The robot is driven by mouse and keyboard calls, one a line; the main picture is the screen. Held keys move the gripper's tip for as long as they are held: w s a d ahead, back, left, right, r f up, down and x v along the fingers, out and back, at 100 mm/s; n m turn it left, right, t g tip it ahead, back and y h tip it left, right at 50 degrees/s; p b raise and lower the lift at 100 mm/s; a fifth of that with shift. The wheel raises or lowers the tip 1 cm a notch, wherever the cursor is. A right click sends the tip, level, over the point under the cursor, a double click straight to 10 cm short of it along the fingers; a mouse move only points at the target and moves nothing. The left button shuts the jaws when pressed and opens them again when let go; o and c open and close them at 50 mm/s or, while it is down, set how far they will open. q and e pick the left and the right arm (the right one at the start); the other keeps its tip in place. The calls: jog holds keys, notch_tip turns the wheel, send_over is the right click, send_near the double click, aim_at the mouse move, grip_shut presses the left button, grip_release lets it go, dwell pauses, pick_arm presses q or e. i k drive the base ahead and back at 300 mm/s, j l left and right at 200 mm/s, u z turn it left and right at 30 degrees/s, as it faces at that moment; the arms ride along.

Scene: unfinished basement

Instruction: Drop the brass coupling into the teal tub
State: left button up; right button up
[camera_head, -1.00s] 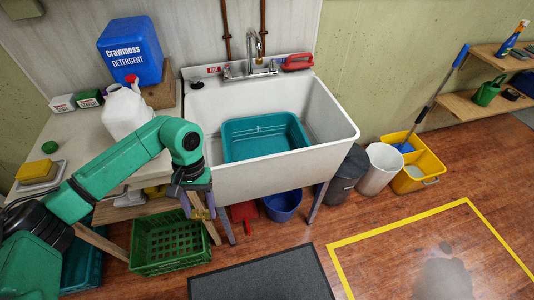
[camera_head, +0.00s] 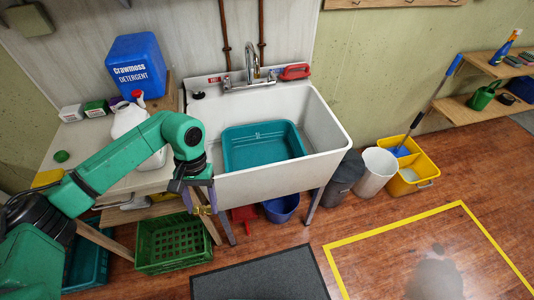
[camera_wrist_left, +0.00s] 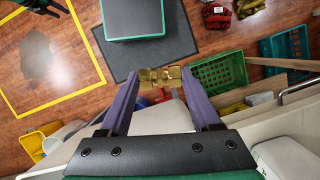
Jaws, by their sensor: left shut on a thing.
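My left gripper (camera_head: 201,200) hangs in front of the sink's left front corner, with its jaws pointing down. It is shut on the brass coupling (camera_head: 201,210), which also shows as a short brassy piece (camera_wrist_left: 160,77) between the purple fingertips in the left wrist view. The coupling is below the sink rim, outside the sink. The teal tub (camera_head: 232,159) lies inside the white sink, to the right of and beyond the gripper; its inside looks empty. My right gripper does not show clearly in either view.
The white sink's front wall (camera_head: 265,179) stands between the gripper and the tub. A worktop with a white jug (camera_head: 128,120) and blue detergent box (camera_head: 136,62) is at the left. A green crate (camera_head: 174,243) and blue bucket (camera_head: 281,208) are below.

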aim_at(259, 162)
jog(key=i+l+z, duration=0.1)
jog(key=i+l, duration=0.2)
jog(key=i+l+z, duration=0.15)
jog(key=i, duration=0.35)
jog(key=i+j, duration=0.1)
jog(key=j, duration=0.2)
jog(key=i+j, duration=0.15)
jog(key=j, duration=0.2)
